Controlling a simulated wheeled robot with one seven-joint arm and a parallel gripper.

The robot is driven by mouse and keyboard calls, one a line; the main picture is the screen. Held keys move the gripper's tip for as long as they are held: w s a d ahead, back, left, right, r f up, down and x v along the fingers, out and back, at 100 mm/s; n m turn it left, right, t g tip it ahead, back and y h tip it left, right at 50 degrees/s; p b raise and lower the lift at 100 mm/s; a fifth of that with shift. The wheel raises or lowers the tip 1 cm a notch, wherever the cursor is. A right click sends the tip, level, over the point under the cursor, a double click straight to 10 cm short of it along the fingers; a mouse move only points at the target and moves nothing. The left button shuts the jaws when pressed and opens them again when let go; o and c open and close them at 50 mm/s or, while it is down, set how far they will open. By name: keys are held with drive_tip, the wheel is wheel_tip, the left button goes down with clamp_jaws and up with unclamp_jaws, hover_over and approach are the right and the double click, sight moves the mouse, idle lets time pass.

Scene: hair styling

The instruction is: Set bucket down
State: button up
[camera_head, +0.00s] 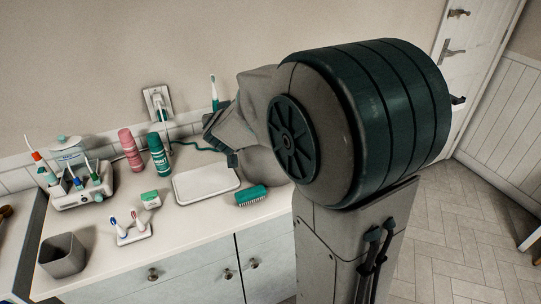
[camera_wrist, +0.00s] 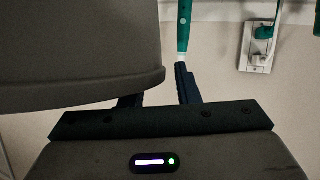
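A small grey square bucket (camera_head: 62,257) stands upright, open side up, at the front left of the white counter in the head view. My gripper (camera_head: 226,150) is partly hidden by my arm, well to the right of it and over the counter's back. In the wrist view, the dark fingers of my gripper (camera_wrist: 160,92) are apart, with pale wall showing between them. A large grey form with a rounded lip fills the upper left there and hides one fingertip. I cannot tell whether it is a vessel or part of my arm.
The counter (camera_head: 185,225) holds a white tray (camera_head: 205,183), a teal brush (camera_head: 251,195), green and pink cans (camera_head: 158,155), two small toothbrushes on a stand (camera_head: 132,232) and a toothbrush holder (camera_head: 82,190). A teal toothbrush (camera_wrist: 184,25) is near my gripper. A wall outlet (camera_wrist: 257,47) is behind.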

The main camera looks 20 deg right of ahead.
clamp_jaws()
idle(1.4)
